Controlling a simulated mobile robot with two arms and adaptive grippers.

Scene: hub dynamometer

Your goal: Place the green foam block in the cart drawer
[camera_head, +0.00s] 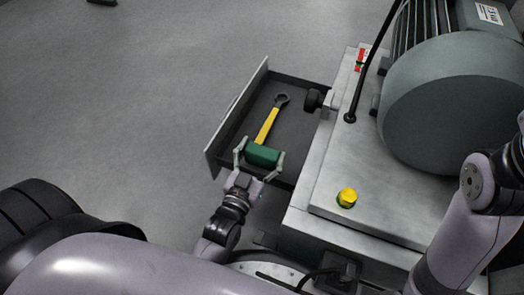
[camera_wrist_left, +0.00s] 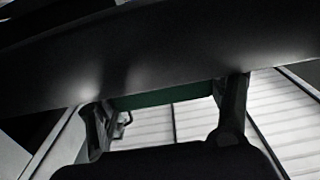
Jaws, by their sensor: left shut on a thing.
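The green foam block (camera_head: 262,156) is between the fingers of my left gripper (camera_head: 260,158) in the head view, over the near end of the open cart drawer (camera_head: 284,120). My left gripper is shut on the block. In the left wrist view a strip of the green block (camera_wrist_left: 165,97) shows between the two fingers (camera_wrist_left: 165,112); a dark panel hides the rest. I cannot tell whether the block touches the drawer floor. My right arm is at the right edge of the head view; its gripper is not in view.
A wrench with a yellow handle (camera_head: 267,126) lies in the drawer beyond the block. The cart top (camera_head: 325,180) carries a large grey motor (camera_head: 455,105) and a yellow button (camera_head: 347,196). A black knob (camera_head: 314,99) is at the drawer's right side. Floor left of the drawer is clear.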

